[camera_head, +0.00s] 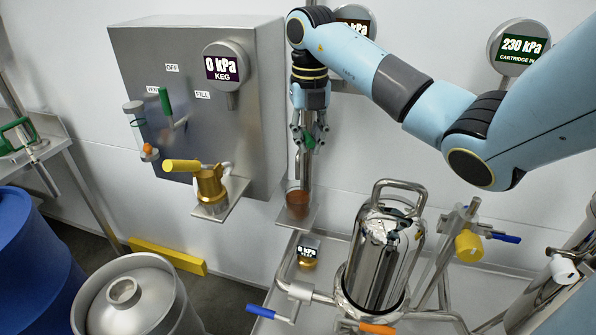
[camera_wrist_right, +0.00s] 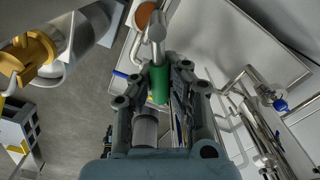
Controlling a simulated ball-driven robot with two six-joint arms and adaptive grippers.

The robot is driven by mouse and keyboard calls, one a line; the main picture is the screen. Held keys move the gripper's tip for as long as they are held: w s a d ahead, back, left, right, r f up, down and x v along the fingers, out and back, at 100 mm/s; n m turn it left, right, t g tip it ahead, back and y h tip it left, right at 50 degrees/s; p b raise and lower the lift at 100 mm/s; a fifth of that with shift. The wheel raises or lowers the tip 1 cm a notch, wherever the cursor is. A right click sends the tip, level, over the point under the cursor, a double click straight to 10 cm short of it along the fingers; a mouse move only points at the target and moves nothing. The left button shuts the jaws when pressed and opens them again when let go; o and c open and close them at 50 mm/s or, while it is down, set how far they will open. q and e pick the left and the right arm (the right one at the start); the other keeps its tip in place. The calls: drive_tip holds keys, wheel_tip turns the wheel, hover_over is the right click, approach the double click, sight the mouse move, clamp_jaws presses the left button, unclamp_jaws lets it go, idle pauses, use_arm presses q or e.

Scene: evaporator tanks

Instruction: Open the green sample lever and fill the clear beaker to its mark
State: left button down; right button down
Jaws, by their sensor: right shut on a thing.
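My right gripper (camera_head: 309,142) reaches down from above and is shut on the green sample lever (camera_head: 310,141). In the right wrist view the lever's green grip (camera_wrist_right: 159,84) sits between the fingers of the right gripper (camera_wrist_right: 160,80). The clear beaker (camera_head: 298,202) stands upright on a small metal shelf below the lever and spout. It holds reddish-brown liquid; its mark and the exact level are too small to make out. The round brown liquid surface of the beaker (camera_wrist_right: 145,14) also shows at the top of the right wrist view. My left gripper is not in view.
A grey panel (camera_head: 135,60) with a KEG gauge (camera_head: 226,69) reading 0 kPa and a yellow-handled coupler (camera_head: 208,182) is to the left. A steel filter housing (camera_head: 383,262) stands at lower right. A keg (camera_head: 130,298) and blue drum (camera_head: 35,265) fill the lower left.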

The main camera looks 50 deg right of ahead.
drive_tip(key=shift+d+r+n, duration=0.15)
drive_tip(key=shift+d+n, duration=0.1)
drive_tip(key=shift+n, duration=0.25)
drive_tip(key=shift+s+d+n+b, duration=0.1)
drive_tip(key=shift+d+n+b, duration=0.05)
drive_tip(key=shift+n+b, duration=0.3)
drive_tip(key=shift+w+a+r+m+p, duration=0.2)
drive_tip(key=shift+a+m+p, duration=0.15)
drive_tip(key=shift+m+p, duration=0.35)
drive_tip(key=m, duration=0.2)
drive_tip(key=w+a+m+p, duration=0.1)
drive_tip(key=m, duration=0.1)
drive_tip(key=w+m, duration=0.1)
drive_tip(key=m, duration=0.1)
drive_tip(key=shift+a+f+m+p, duration=0.15)
drive_tip(key=shift+a+m+p, duration=0.1)
drive_tip(key=shift+a+p, duration=0.15)
drive_tip(key=c, duration=1.4)
unclamp_jaws()
drive_tip(key=shift+s+f, duration=0.1)
drive_tip(key=shift+f, duration=0.05)
drive_tip(key=shift+o, duration=0.2)
